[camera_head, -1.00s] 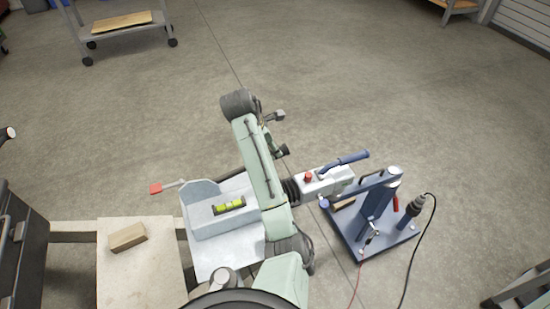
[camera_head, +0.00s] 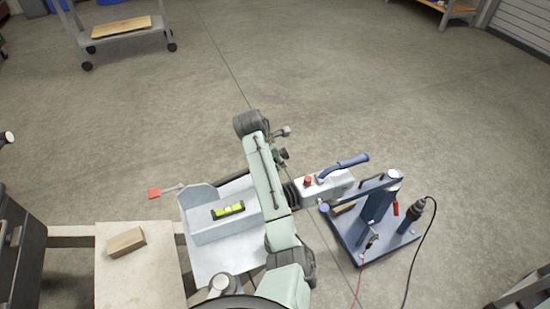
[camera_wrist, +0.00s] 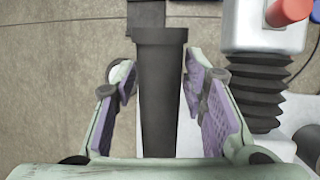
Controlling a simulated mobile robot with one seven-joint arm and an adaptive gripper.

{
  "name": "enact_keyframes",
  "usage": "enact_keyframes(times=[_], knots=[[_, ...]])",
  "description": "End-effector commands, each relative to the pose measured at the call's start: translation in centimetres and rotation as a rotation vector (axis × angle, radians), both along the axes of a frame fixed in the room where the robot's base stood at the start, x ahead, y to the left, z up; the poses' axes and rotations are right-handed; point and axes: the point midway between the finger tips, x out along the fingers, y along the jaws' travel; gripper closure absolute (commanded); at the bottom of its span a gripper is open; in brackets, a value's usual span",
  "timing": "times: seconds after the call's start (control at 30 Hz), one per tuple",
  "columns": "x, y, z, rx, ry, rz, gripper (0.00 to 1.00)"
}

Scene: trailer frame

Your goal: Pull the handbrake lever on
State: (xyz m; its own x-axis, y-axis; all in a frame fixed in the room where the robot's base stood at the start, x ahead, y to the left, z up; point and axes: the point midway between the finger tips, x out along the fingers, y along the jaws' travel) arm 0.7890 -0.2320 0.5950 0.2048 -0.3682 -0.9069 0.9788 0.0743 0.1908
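A dark, tapered handle (camera_wrist: 162,95), which looks like the handbrake lever's grip, stands between the fingers of my gripper (camera_wrist: 163,95) in the wrist view. The purple-padded fingers are apart, one on each side of it. The right pad is very close to the grip; I cannot tell if it touches. In the head view my arm hides most of the gripper and lever. The coupling housing (camera_head: 328,184) carries a blue handle (camera_head: 343,166) and a red knob (camera_head: 308,181). Its black bellows (camera_wrist: 254,92) is right of my gripper in the wrist view.
A blue stand (camera_head: 374,212) with a cabled tool (camera_head: 415,207) is right of the coupling. A grey box (camera_head: 205,215) bears a yellow-green level (camera_head: 228,210). A wooden block (camera_head: 126,242) lies on a board (camera_head: 140,275). Floor beyond is clear up to a cart (camera_head: 122,40).

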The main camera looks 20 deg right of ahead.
Motion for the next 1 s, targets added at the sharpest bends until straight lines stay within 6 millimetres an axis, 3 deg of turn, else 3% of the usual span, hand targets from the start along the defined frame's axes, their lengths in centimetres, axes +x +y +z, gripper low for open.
enact_keyframes(times=[0.53, 1.0], knots=[[-0.01, 0.0, 0.02, 0.0, 0.001, 0.0, 1.0], [0.09, -0.01, 0.12, -0.003, 0.001, 0.0, 1.0]])
